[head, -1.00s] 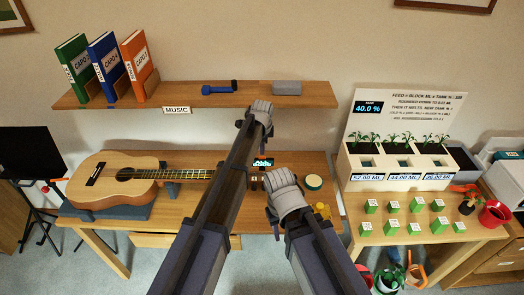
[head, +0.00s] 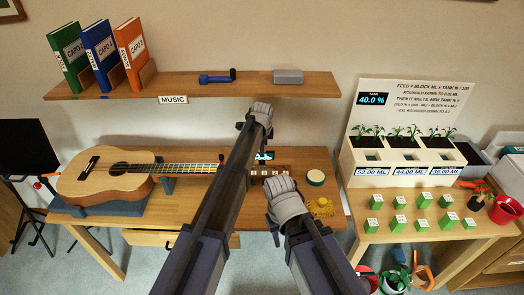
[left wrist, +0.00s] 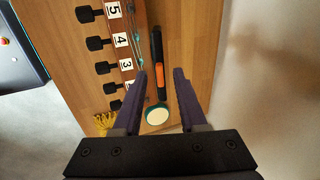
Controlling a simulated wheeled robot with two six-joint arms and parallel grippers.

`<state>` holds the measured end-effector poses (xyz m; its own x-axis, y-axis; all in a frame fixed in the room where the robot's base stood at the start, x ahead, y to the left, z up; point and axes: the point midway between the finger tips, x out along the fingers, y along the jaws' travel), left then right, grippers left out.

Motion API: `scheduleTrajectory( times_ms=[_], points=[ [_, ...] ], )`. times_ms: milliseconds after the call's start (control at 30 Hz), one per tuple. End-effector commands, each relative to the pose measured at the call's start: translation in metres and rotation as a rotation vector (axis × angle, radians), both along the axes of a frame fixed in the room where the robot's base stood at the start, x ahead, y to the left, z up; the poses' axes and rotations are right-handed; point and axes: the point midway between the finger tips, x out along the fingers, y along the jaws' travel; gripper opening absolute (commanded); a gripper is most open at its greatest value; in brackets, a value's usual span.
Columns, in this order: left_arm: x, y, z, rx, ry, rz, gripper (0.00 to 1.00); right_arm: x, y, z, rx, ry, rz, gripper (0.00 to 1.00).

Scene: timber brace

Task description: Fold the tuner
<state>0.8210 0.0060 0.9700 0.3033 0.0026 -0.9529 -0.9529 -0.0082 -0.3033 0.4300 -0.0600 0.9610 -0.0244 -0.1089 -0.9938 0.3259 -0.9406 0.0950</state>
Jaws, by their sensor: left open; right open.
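The tuner (head: 263,157) is a small dark unit with a lit cyan display at the guitar's headstock end. The guitar (head: 95,178) lies on its back on the desk, its neck pointing right. In the left wrist view a slim black bar with an orange part (left wrist: 158,62), apparently the tuner seen edge-on, lies beside the headstock (left wrist: 122,42) with its numbered pegs. My left gripper (head: 261,112) is open and empty above it; in the left wrist view its fingertips (left wrist: 160,72) flank the bar's lower end, apart from it. My right gripper (head: 287,198) is open, lower, near the headstock.
A round green-rimmed tin (head: 316,178) and a yellow object (head: 321,208) lie right of the headstock. A shelf (head: 185,90) with binders, a blue item (head: 217,76) and a grey box (head: 289,76) hangs behind. A planter table (head: 450,228) stands at right.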

Motion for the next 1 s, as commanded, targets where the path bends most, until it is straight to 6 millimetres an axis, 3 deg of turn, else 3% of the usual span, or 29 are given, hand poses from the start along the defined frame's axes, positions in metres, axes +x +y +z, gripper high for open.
scheduleTrajectory(
  times_ms=[133,500,1000],
  points=[
    [-0.0001,0.0002,0.0008,0.0,0.0,0.0,0.39,0.0,0.0,0.0008,0.0,0.0,0.0,0.4],
    [-0.0002,0.0001,0.0008,0.0,0.0,0.0,0.0,0.0,-0.0001,0.0007,0.0,0.0,0.0,0.4],
    [-0.0002,0.0,0.0007,0.0,0.0,0.0,0.0,0.0,0.0,0.0007,0.0,0.0,0.0,0.4]
  ],
)
